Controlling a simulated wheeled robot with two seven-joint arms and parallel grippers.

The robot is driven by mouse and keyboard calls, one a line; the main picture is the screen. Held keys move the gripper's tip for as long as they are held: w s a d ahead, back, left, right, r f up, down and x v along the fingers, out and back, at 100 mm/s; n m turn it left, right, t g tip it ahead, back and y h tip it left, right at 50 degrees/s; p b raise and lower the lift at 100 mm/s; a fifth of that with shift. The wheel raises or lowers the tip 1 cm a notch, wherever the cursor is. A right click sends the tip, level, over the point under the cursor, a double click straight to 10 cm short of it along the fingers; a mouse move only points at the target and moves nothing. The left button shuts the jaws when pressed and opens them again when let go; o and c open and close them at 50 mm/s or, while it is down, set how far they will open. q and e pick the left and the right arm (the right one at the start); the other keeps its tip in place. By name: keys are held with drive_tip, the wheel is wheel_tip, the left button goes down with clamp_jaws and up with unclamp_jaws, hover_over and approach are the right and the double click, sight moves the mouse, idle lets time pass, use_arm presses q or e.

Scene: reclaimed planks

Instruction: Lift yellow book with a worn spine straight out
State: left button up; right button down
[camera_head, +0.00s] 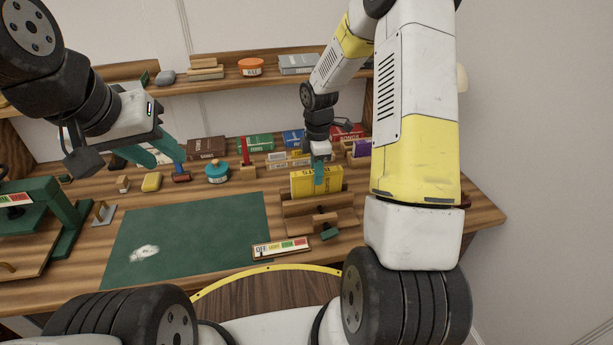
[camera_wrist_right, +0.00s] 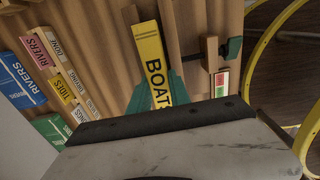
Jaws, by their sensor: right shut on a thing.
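The yellow book (camera_head: 333,180) stands in a wooden holder (camera_head: 345,221) right of the mat. In the right wrist view its spine reads "BOATS" (camera_wrist_right: 152,55), with wood on both sides. My right gripper (camera_head: 319,177) reaches down from above. Its teal fingers lie on either side of the spine in the wrist view and are shut on the book. Any gap under the book is hidden. My left gripper (camera_head: 155,152) is empty, with its teal fingers apart, above the back left of the bench, away from the book.
A green mat (camera_head: 190,235) lies left of the holder. A sign strip (camera_head: 281,248) lies in front of it. Several books, including a green one (camera_head: 255,143), a blue one (camera_head: 293,138) and a red one (camera_head: 346,132), are behind.

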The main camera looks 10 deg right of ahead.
drive_tip(key=shift+r, duration=1.55)
